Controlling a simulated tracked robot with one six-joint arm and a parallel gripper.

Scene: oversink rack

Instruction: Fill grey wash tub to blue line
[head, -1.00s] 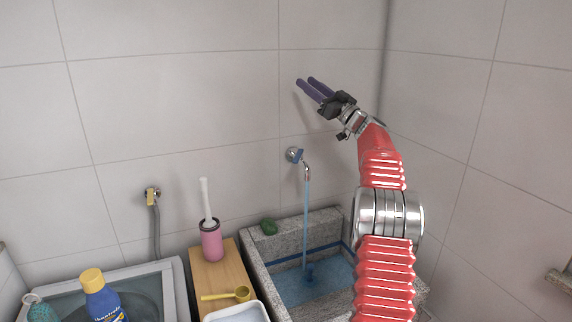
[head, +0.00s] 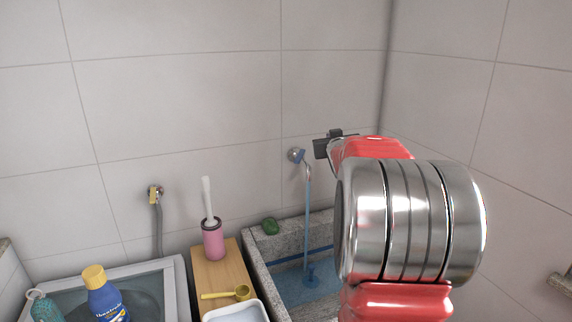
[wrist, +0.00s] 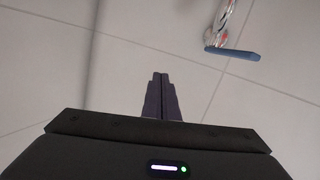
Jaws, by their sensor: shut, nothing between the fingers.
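The grey wash tub (head: 255,262) is a speckled stone basin, its right part hidden behind my arm. A blue line (head: 308,254) runs along its inner wall. The water (head: 300,292) lies below that line. A stream (head: 307,215) falls into it from the wall tap (head: 308,171). The tap's blue handle (head: 298,155) also shows in the wrist view (wrist: 232,53), at upper right. My gripper (wrist: 161,76) is shut and empty, apart from the handle. In the head view its dark body shows just right of the tap; its fingertips cannot be made out there.
A wooden stand (head: 212,278) at left holds a pink brush holder (head: 213,240), a yellow scoop (head: 240,293) and a white tray (head: 233,312). A second basin (head: 178,280) holds a blue bottle (head: 103,300).

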